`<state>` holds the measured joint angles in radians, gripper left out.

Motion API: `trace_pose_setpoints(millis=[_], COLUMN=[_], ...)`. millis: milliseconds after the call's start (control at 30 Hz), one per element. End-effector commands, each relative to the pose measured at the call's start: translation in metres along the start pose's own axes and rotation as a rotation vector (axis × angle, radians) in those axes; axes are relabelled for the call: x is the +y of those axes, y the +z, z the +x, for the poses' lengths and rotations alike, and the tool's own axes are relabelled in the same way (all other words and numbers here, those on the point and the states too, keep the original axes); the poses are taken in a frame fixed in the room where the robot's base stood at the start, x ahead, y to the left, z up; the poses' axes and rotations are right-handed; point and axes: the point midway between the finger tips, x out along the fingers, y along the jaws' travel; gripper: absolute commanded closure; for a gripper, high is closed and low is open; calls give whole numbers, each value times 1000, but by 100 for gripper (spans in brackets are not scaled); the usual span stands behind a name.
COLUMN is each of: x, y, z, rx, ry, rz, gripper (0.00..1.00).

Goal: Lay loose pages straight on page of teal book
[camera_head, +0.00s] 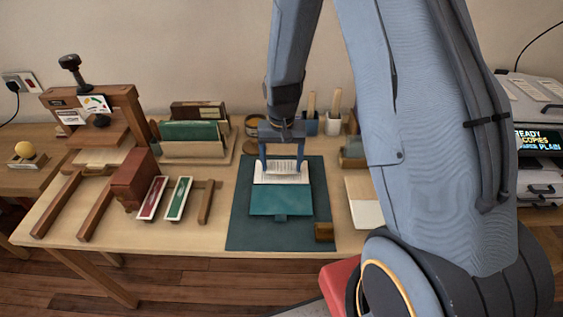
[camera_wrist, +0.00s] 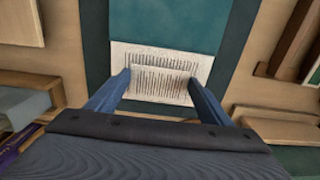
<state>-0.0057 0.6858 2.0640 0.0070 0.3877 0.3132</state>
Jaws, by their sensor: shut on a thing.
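The teal book (camera_head: 281,204) lies open on a dark green mat (camera_head: 240,225), its teal cover toward the front and a white printed page (camera_head: 262,178) behind. My gripper (camera_head: 281,170) is over that page, pointing down, shut on the loose pages (camera_head: 284,168). In the wrist view the loose pages (camera_wrist: 160,83) span between the fingertips (camera_wrist: 160,78), over the printed page (camera_wrist: 160,55). Their edges look nearly parallel to the page. I cannot tell whether they touch it. The teal cover (camera_wrist: 165,22) shows beyond.
A wooden press (camera_head: 100,115) stands at left. A red tray (camera_head: 152,198) and a green tray (camera_head: 179,199) lie left of the mat. A book rack (camera_head: 190,150) and cups (camera_head: 333,124) stand behind. A small brown block (camera_head: 324,232) sits on the mat's front right corner.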

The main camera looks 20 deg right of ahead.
Motion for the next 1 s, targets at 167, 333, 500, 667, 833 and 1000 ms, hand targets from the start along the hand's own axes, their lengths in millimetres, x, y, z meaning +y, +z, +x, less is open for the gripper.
trace_pose_setpoints(millis=[167,333,500,667,833,1000], x=[0,0,0,0,0,0], y=[0,0,0,0,0,0], z=[2,3,5,6,8,9], rx=[0,0,0,0,0,0], ry=[0,0,0,0,0,0], rz=[0,0,0,0,0,0], gripper=[47,47,47,47,47,47])
